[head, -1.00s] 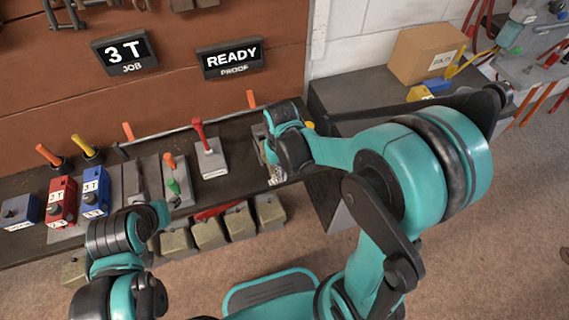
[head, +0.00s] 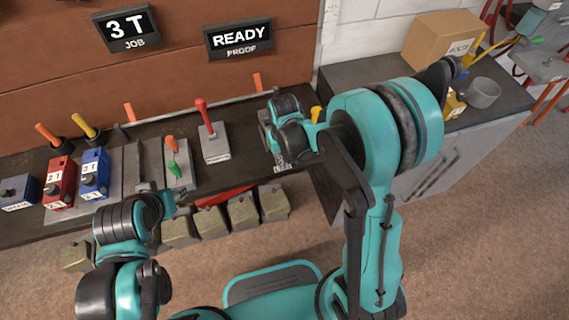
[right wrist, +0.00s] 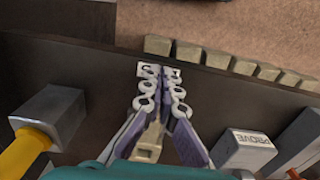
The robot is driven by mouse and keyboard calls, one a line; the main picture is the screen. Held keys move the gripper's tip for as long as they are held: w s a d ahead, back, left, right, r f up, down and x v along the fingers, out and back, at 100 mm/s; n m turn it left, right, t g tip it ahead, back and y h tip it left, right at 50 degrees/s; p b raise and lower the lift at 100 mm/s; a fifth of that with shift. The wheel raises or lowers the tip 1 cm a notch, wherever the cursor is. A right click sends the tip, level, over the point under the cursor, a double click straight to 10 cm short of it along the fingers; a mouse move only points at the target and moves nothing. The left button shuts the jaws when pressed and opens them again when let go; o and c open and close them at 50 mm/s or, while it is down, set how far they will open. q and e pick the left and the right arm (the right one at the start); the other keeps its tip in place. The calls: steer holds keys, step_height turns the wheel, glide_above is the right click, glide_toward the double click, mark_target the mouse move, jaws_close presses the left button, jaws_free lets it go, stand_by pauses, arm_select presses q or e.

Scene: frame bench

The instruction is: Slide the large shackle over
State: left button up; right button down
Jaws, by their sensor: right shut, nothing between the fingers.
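I cannot pick out the large shackle for sure in either view. My right gripper (head: 281,160) is over the right end of the dark bench (head: 240,172) in the head view. In the right wrist view its fingers (right wrist: 161,72) are close together, shut and empty, pointing at the bench's front edge. A pale beige piece (right wrist: 147,146) shows partly between the finger bases; I cannot tell what it is. My left gripper (head: 178,197) is low at the front edge of the bench, small and partly hidden by its wrist, so its jaws are unclear.
A grey block with a red lever (head: 212,145) stands left of my right gripper; its PROVE label shows in the wrist view (right wrist: 245,140). A yellow-handled block (right wrist: 50,115) is on the other side. Several weights (head: 241,211) line the bench's front. Red and blue boxes (head: 95,172) stand left.

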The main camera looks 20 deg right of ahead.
steer(key=w, duration=0.7)
steer(key=shift+a, duration=0.1)
steer(key=shift+s, duration=0.1)
